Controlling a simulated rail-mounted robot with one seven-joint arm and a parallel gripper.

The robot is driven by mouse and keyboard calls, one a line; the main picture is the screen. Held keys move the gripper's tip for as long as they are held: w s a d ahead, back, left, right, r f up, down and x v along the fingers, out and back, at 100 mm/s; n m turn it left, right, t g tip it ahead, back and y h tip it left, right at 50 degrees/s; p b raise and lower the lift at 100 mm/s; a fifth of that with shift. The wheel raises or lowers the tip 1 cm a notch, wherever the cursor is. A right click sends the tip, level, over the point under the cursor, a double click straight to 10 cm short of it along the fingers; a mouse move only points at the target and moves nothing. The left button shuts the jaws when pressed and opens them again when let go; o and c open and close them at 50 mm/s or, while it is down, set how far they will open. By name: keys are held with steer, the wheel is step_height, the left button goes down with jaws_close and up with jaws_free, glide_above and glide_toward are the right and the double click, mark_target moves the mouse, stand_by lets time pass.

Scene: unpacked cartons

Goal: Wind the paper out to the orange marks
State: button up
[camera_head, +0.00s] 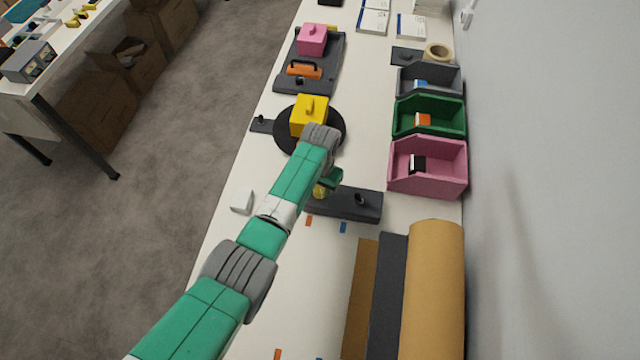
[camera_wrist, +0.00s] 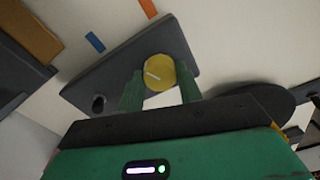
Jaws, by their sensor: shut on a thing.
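My gripper (camera_head: 328,184) is shut on a yellow round knob (camera_head: 319,192) on a dark grey base plate (camera_head: 345,204). In the wrist view my two green fingers (camera_wrist: 160,88) sit on either side of the knob (camera_wrist: 157,67), which bears a white line. The brown paper roll (camera_head: 435,285) lies at the near right. A flat brown paper strip (camera_head: 361,300) shows left of a dark grey bar (camera_head: 388,295). One orange mark (camera_head: 308,221) is beside the base plate and another (camera_head: 277,354) is at the bottom edge. The paper's edge lies right of both orange marks.
Blue marks (camera_head: 343,227) lie between the paper's edge and the orange marks. Pink (camera_head: 458,180), green (camera_head: 460,131) and grey bins stand along the wall. A black disc (camera_head: 283,132) with a yellow block (camera_head: 309,115) is beyond my gripper. A white block (camera_head: 242,200) lies at the left.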

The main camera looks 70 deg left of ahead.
steer(key=m, duration=0.4)
steer(key=shift+m, duration=0.4)
steer(key=m, duration=0.4)
steer(key=shift+p, duration=0.4)
steer(key=m, duration=0.9)
steer(key=shift+m, duration=0.3)
steer(key=m, duration=1.3)
steer(key=shift+a+b, duration=0.1)
steer(key=shift+b, duration=0.2)
steer(key=shift+m+b, duration=0.9)
steer(key=shift+m, duration=0.8)
